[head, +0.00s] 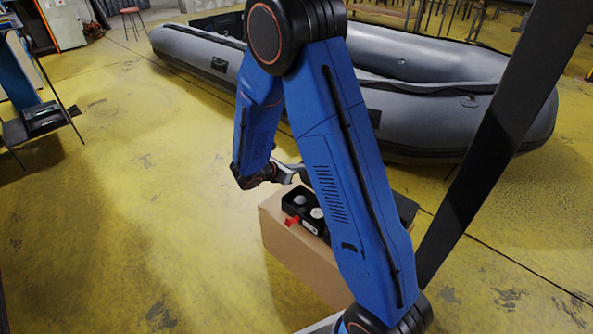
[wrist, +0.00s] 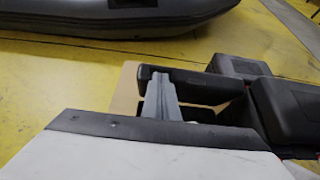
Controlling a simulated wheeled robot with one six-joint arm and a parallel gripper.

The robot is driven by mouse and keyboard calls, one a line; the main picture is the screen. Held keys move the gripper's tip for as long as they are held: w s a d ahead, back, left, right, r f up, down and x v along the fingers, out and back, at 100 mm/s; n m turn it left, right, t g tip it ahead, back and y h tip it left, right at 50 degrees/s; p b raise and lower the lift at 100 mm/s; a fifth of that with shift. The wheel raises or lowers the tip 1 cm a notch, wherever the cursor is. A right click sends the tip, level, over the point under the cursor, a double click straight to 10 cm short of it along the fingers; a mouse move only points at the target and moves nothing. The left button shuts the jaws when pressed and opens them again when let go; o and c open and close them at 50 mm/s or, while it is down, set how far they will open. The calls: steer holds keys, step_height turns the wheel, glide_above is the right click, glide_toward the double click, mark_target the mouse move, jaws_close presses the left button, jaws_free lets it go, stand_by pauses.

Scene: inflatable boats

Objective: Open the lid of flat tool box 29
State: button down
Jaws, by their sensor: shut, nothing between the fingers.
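A black tool box (head: 323,232) lies on a cardboard box in the head view, partly hidden behind my arm. Its visible left part shows dark recesses with pale round items, and a red piece (head: 291,221) at its front. I cannot tell how far its lid is open. My gripper (head: 292,172) is at the back left of the tool box, partly hidden by my arm. In the wrist view my gripper's grey fingers (wrist: 160,97) are shut and empty, close beside a black bar-like part of the tool box (wrist: 210,83). I cannot tell whether they touch.
The cardboard box (head: 285,238) stands on the yellow floor. A large grey inflatable boat (head: 450,110) lies behind it. More black box-like parts (wrist: 285,105) are at the right of the wrist view. A dark stand (head: 45,120) is at far left. The floor at front left is clear.

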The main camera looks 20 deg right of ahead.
steer(key=shift+w+d+r, duration=0.15)
steer(key=shift+w+d, duration=0.15)
steer(key=shift+d, duration=0.4)
steer(key=f+v, duration=0.1)
steer(key=v, duration=0.6)
steer(key=shift+s+a+f, duration=0.15)
steer(key=shift+s+a, duration=0.05)
steer(key=shift+a, duration=0.2)
stand_by(0.6)
